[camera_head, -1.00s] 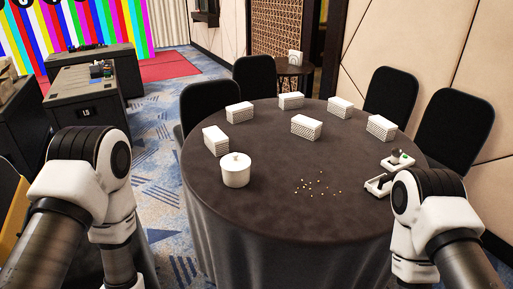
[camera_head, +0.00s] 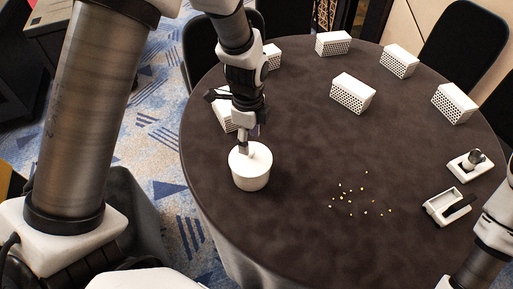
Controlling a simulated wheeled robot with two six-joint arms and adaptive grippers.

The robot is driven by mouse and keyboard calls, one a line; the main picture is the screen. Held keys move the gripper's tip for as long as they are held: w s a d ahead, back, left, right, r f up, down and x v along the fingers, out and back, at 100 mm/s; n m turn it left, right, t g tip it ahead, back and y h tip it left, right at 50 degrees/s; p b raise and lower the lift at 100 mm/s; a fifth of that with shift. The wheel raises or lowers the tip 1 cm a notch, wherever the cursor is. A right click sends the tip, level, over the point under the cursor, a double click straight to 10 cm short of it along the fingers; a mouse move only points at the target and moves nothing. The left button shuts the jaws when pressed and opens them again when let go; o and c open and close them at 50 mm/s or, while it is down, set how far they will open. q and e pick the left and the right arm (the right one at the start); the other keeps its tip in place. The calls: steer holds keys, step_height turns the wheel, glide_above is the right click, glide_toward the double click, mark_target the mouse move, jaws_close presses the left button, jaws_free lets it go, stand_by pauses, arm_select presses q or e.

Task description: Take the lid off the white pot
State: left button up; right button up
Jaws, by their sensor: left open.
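The white pot (camera_head: 250,181) stands upright near the left edge of the round table. Its white lid (camera_head: 261,158) sits on top. My left gripper (camera_head: 246,148) points down from above, with its fingertips at the middle of the lid, where the knob is hidden. The gripper is open; I cannot tell whether the fingers touch the lid. My right gripper is out of view; only part of my right arm shows at the lower right.
Several white perforated boxes stand on the dark table (camera_head: 300,220), one (camera_head: 226,115) close behind the left gripper. Small yellowish bits (camera_head: 360,200) lie right of the pot. Two small white trays (camera_head: 447,205) (camera_head: 467,165) are at the right. Black chairs stand around.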

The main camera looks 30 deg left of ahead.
mark_target(251, 149)
arm_select(q)
steer(key=f, duration=0.5)
steer(key=shift+w+f+p, duration=0.25)
steer(key=shift+f+p, duration=0.05)
steer(key=shift+p, duration=0.05)
steer(key=shift+s+r, duration=0.1)
steer(key=shift+s+d+r, duration=0.1)
steer(key=shift+s, duration=0.05)
steer(key=c, duration=0.3)
jaws_close()
